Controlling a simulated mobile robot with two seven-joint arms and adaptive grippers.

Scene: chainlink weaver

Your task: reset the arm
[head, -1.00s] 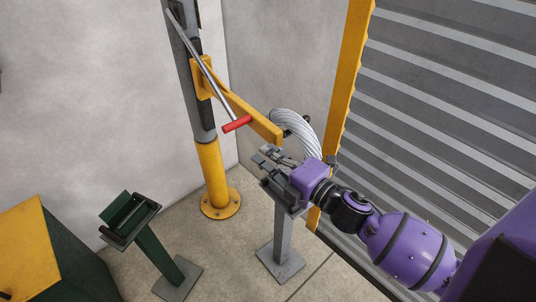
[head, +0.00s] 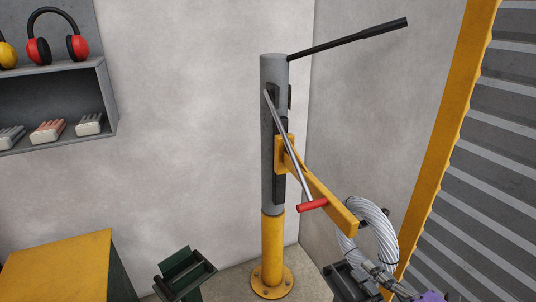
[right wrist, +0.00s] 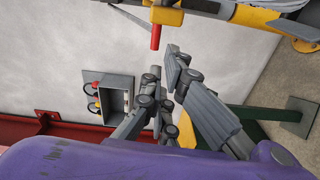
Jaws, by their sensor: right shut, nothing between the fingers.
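A grey post (head: 267,180) with a yellow base (head: 272,235) stands near the wall corner. A yellow arm (head: 325,197) juts from its bracket toward the lower right. A thin metal rod (head: 288,145) with a red grip (head: 312,205) slants down beside it. The red grip also shows in the right wrist view (right wrist: 155,37). A black lever (head: 350,38) points up and right from the post top. My right gripper (head: 367,268) is shut and empty, below the yellow arm's end and by a coil of cable (head: 375,232). It shows closer in the right wrist view (right wrist: 164,68). My left gripper is out of view.
A grey stand top (head: 345,283) is close beside my right gripper. A dark green stand (head: 184,275) and a yellow-topped cabinet (head: 60,268) are at lower left. A wall shelf (head: 110,105) holds earmuffs (head: 78,46). A ribbed shutter (head: 480,200) closes off the right.

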